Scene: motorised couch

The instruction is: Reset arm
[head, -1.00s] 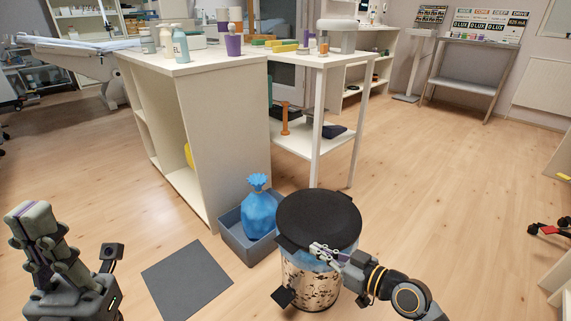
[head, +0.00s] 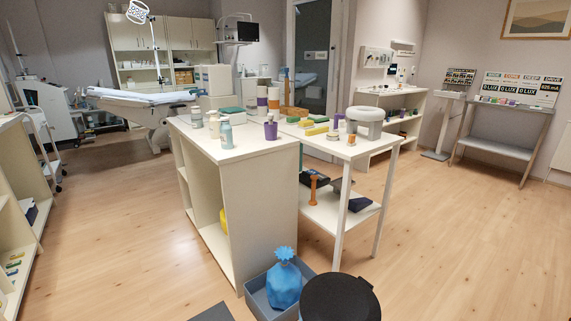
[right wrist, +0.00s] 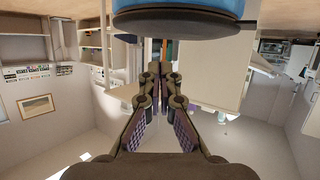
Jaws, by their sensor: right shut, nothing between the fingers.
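My right gripper (right wrist: 163,76) shows in the right wrist view. Its fingers point up the picture, are shut and hold nothing. It is out of the head view. My left gripper is in neither current view. A round blue thing with a dark underside (right wrist: 180,18) hangs at the top of the right wrist view; I cannot tell for certain what it is. The bin's black lid (head: 340,299) is at the bottom of the head view, with the bin's body mostly cut off.
A blue tied bag (head: 284,287) stands in a grey-blue crate (head: 257,296) beside the bin. A white shelf unit (head: 258,215) and a side table (head: 345,152) carry bottles, cups and boxes. A dark mat (head: 213,313) lies at lower left. The floor at right (head: 460,240) is clear.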

